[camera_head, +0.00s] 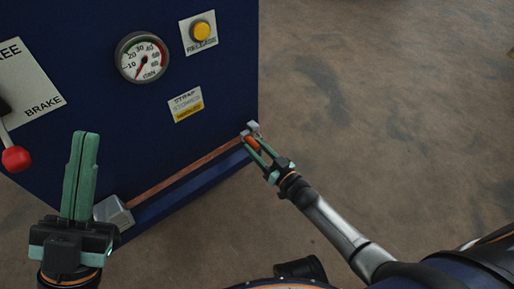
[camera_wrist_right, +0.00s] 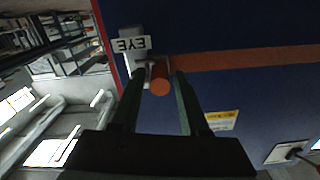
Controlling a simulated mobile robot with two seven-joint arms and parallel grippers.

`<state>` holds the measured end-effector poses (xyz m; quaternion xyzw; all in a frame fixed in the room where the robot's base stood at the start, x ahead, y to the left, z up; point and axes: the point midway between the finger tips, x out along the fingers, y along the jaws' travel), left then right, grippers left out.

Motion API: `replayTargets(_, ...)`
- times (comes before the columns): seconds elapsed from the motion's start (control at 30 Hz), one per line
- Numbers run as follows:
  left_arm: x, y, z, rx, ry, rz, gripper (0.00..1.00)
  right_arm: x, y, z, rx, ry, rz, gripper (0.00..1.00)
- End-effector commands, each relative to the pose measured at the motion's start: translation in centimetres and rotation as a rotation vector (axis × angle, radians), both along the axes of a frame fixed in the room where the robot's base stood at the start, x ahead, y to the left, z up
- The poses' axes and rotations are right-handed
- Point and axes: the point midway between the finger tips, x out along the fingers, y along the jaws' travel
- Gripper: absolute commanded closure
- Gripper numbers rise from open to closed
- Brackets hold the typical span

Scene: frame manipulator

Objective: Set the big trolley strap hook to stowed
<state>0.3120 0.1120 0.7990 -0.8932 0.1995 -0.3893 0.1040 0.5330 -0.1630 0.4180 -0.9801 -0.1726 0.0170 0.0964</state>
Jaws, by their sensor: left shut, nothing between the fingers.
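The dark blue trolley (camera_head: 90,100) has an orange-brown strap (camera_head: 180,176) across its lower face. The strap runs from a grey block (camera_head: 113,214) at lower left to a grey eye fitting (camera_head: 252,127) at the right edge. The orange hook grip (camera_wrist_right: 160,84) is at that end, by a plate reading EYE (camera_wrist_right: 131,44). My right gripper (camera_head: 257,146) is open, its fingers on either side of the orange grip; a small gap shows in the right wrist view (camera_wrist_right: 158,76). My left gripper (camera_head: 86,136) is shut and empty, in front of the trolley's left part.
A strap label (camera_head: 186,104) with a yellow lower line, a gauge (camera_head: 142,57), a yellow button (camera_head: 202,31) and a red-knobbed brake lever (camera_head: 16,158) are on the panel. Bare floor (camera_head: 390,90) lies to the right. Shelving (camera_wrist_right: 55,50) shows in the right wrist view.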

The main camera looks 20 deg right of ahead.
Motion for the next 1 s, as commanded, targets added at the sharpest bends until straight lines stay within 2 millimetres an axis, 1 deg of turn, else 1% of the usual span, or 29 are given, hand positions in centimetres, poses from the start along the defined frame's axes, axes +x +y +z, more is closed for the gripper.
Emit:
replayTargets(0.03,0.01,0.0,-0.01,-0.001,0.0,-0.001,1.0,-0.02,-0.01,-0.01,0.0,0.0,0.0,0.62)
replayTargets(0.37,0.01,0.0,-0.02,-0.001,0.001,0.0,1.0,-0.03,-0.02,-0.02,0.0,0.0,0.0,0.99)
replayTargets(1.0,0.02,0.03,-0.03,-0.001,0.001,0.0,1.0,-0.05,-0.03,-0.04,0.0,0.0,0.0,1.0)
